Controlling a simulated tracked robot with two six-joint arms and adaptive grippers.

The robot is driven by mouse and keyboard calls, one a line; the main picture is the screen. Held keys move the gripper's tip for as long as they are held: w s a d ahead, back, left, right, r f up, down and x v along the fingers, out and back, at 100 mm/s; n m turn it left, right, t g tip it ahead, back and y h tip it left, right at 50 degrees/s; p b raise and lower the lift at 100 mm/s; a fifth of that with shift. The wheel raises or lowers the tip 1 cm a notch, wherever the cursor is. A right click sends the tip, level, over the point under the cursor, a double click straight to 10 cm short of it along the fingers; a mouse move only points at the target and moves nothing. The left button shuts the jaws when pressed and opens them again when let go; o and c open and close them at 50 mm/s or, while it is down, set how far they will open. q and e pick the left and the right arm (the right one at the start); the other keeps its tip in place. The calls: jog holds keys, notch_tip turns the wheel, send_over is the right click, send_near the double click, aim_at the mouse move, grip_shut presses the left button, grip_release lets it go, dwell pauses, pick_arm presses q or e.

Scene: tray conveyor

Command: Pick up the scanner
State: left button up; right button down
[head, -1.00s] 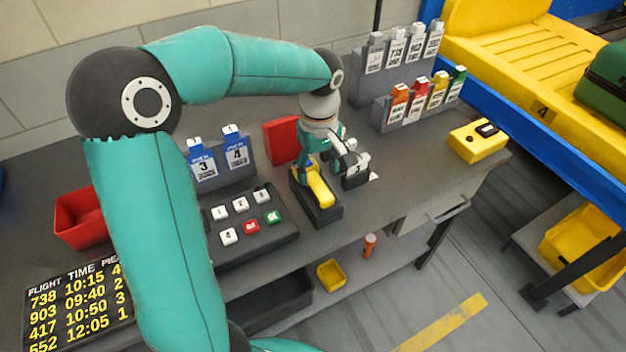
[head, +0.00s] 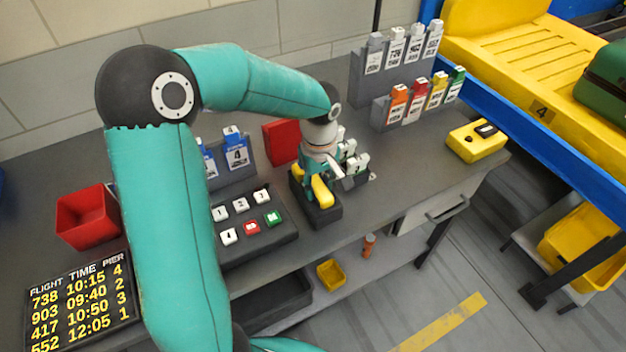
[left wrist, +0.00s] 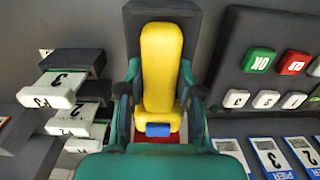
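The yellow scanner (head: 321,191) rests in a black cradle (head: 318,214) on the grey desk. In the left wrist view the scanner (left wrist: 161,75) stands in the middle, with a blue patch at its lower end. My left gripper (head: 312,184) is above the back part of the scanner. In the left wrist view its two fingers (left wrist: 159,88) are spread, one on each side of the scanner, with only narrow gaps; I cannot tell whether either touches it. My right gripper is not in view.
A keypad (head: 250,235) lies left of the cradle. White-topped stamps (left wrist: 60,90) stand close on the other side. A red block (head: 281,141) and blue pier tags (head: 236,152) are behind. A yellow device (head: 477,141) sits at the desk's right, with clear desk before it.

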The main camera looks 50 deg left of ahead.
pick_arm(q)
grip_shut()
jog(key=shift+r, duration=0.1)
notch_tip(320, 180, up, 20)
jog(key=p, duration=0.1)
dwell(0.4)
notch_tip(320, 180, up, 7)
jog(key=p, duration=0.7)
send_over(318, 185)
jog(key=shift+w, duration=0.1)
dwell(0.4)
